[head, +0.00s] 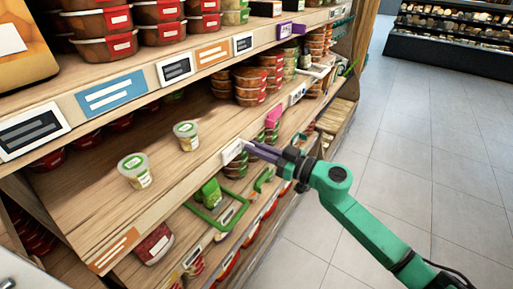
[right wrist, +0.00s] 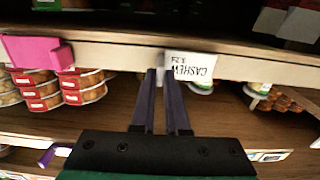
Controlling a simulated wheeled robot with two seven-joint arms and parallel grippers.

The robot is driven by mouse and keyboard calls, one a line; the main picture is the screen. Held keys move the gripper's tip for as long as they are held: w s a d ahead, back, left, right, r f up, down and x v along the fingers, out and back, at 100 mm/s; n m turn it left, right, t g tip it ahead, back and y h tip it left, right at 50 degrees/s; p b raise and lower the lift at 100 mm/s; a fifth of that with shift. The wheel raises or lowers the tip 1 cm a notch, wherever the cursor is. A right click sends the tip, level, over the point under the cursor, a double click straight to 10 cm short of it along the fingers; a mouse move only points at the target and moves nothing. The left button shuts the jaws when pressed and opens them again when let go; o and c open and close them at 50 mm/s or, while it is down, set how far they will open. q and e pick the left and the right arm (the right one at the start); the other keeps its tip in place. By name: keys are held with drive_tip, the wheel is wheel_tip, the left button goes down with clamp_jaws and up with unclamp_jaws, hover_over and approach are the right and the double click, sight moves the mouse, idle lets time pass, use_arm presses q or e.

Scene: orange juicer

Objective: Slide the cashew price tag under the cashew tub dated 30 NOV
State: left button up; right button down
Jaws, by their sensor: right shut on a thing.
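My right gripper (head: 250,148) is shut on the white cashew price tag (head: 232,152), at the front edge of the middle shelf. In the right wrist view the tag (right wrist: 190,68) reads CASHEW upside down, at the tips of the purple fingers (right wrist: 163,75). Two small clear tubs with green-and-white lids stand on that shelf, left of the gripper: a farther tub (head: 186,135) and a nearer tub (head: 134,170). The tag is apart from both in the head view. Their dates are too small to read. My left gripper is not in view.
The shelf board (head: 85,192) around the tubs is mostly bare. A pink tag holder (head: 273,115) sits on the edge beyond my gripper. The upper shelf's label rail (head: 110,92) overhangs the back. Floor tiles (head: 420,150) are clear at right.

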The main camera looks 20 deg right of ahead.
sight(228, 155)
drive_tip(key=s+a+p, duration=0.2)
drive_tip(key=a+p, duration=0.1)
drive_tip(key=s+a+p, duration=0.1)
drive_tip(key=shift+s+a+r+p, duration=0.25)
drive_tip(key=shift+s+r+p, duration=0.05)
drive_tip(key=shift+s+p, duration=0.1)
drive_tip(key=shift+s+a+f, duration=0.15)
drive_tip(key=shift+a, duration=0.1)
drive_tip(key=shift+d, duration=0.1)
drive_tip(key=c, duration=0.9)
unclamp_jaws()
drive_tip(key=shift+f, duration=0.1)
